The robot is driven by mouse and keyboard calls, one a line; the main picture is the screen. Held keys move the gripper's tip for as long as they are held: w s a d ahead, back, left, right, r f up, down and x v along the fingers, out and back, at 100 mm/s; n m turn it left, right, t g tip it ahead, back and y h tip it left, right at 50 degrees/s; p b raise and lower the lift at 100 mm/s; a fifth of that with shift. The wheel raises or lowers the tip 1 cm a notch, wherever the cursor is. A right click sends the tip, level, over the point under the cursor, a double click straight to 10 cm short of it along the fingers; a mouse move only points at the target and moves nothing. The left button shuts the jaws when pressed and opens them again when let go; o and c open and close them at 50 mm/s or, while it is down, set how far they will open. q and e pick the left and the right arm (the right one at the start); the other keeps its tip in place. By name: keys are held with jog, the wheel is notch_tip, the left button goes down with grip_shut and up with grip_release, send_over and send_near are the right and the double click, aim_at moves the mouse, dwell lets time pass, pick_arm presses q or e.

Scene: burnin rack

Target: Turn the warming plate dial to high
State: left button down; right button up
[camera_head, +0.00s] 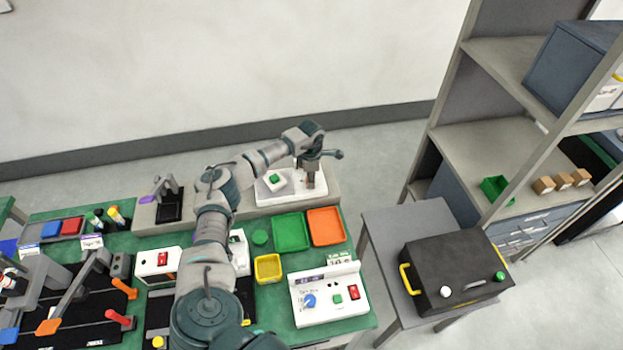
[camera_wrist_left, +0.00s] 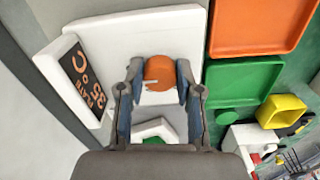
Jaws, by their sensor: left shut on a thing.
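The warming plate is a white unit (camera_head: 265,194) on the raised shelf at the back of the green bench. It also fills the upper left of the left wrist view (camera_wrist_left: 115,36), with a dark display (camera_wrist_left: 83,78) whose orange text seems to read 35 and PLATE. Its round orange dial (camera_wrist_left: 159,71) has a pale mark pointing left in that view. My left gripper (camera_head: 309,184) points down over the unit. Its fingers (camera_wrist_left: 158,85) are shut on the dial, one on each side. The dial is hidden in the head view. My right gripper is not in view.
A green tray (camera_head: 291,231), an orange tray (camera_head: 326,227) and a yellow bin (camera_head: 268,267) lie in front of the plate. A white box (camera_head: 330,309) with a blue knob stands nearer. A dark case (camera_head: 446,262) sits on a side table at right.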

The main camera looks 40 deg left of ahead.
pick_arm(q)
jog(key=shift+w+a+r, duration=0.1)
jog(key=shift+a+r, duration=0.2)
jog(key=c, duration=1)
grip_release()
jog(key=shift+o, duration=1.2)
jog(key=shift+f, duration=0.2)
notch_tip(320, 180, up, 12)
jog(key=shift+a+f, duration=0.1)
